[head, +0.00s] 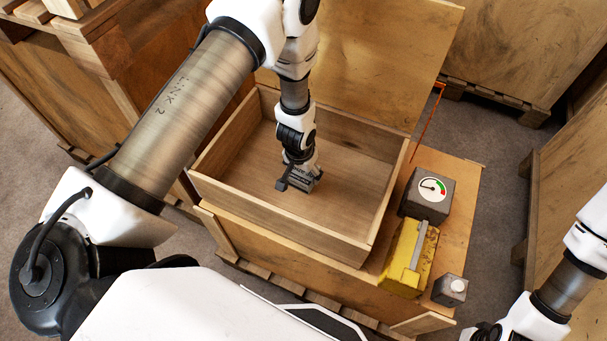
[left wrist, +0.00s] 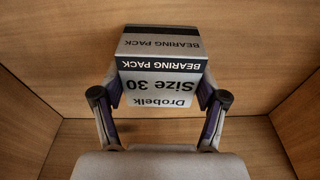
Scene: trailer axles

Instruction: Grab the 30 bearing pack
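The size 30 bearing pack (left wrist: 163,85) is a small grey and black box, printed "Drobelk Size 30". It also shows in the head view (head: 304,183), inside the open wooden crate (head: 279,229) and low near its floor. I cannot tell whether it touches the floor. My left gripper (left wrist: 161,84) points down at the pack, with a finger against each side, and looks shut on it. In the head view the left gripper (head: 298,172) partly covers the pack. My right gripper (head: 484,332) shows only partly at the bottom right edge, its fingers out of sight.
The crate walls surround the left gripper, and its raised lid (head: 365,60) stands behind. On the ledge to the right are a grey gauge box (head: 425,205), a yellow case (head: 399,262) and a small grey box (head: 449,290). Larger wooden crates stand around.

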